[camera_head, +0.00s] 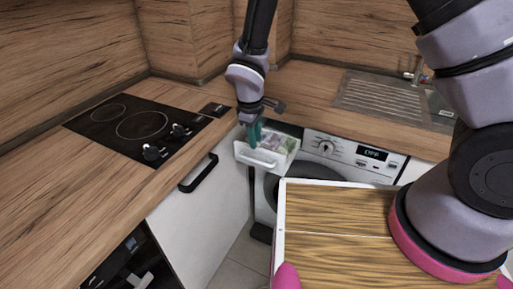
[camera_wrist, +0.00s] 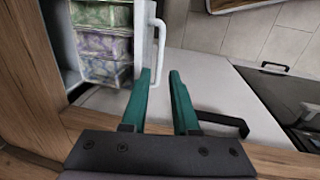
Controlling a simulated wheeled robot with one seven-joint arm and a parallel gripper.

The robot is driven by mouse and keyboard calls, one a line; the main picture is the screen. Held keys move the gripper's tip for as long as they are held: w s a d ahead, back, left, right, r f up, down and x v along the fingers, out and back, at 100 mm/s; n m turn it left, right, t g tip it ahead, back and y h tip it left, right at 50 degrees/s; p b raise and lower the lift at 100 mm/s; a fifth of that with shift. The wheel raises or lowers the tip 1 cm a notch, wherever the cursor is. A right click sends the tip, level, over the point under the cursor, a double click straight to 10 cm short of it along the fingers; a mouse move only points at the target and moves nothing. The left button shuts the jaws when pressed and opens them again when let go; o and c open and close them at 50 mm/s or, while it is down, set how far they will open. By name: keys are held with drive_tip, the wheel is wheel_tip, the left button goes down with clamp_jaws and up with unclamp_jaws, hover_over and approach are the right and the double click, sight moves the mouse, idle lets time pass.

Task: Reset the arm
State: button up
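My gripper (camera_head: 255,134) hangs from my arm over the left side of the pulled-out white washing machine drawer (camera_head: 262,158). I cannot tell whether that finger touches the handle. Inside the drawer lie green and purple patterned packs (camera_wrist: 103,46).
The washing machine (camera_head: 345,150) has a display reading OFF. A black cooktop (camera_head: 135,128) lies on the left wooden counter, above a cabinet with a black handle (camera_head: 199,173). A steel sink (camera_head: 385,97) is at right. Grey tiled floor (camera_head: 238,255) lies below.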

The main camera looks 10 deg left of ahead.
drive_tip(key=shift+s+r, duration=0.1)
drive_tip(key=shift+r, duration=0.45)
drive_tip(key=w+d+r+m+t+y, duration=0.1)
drive_tip(key=w+d+r+m, duration=0.3)
drive_tip(key=d+r, duration=0.65)
drive_tip(key=w+d+r+m+y, duration=0.15)
drive_tip(key=d+r+m, duration=0.45)
drive_tip(key=r, duration=0.7)
drive_tip(key=s+d+r+m+t, duration=0.4)
drive_tip(key=s+d+r+m, duration=0.4)
drive_tip(key=s+d+r, duration=0.5)
drive_tip(key=d+r, duration=0.2)
drive_tip(key=d, duration=0.1)
drive_tip(key=shift+s, duration=0.25)
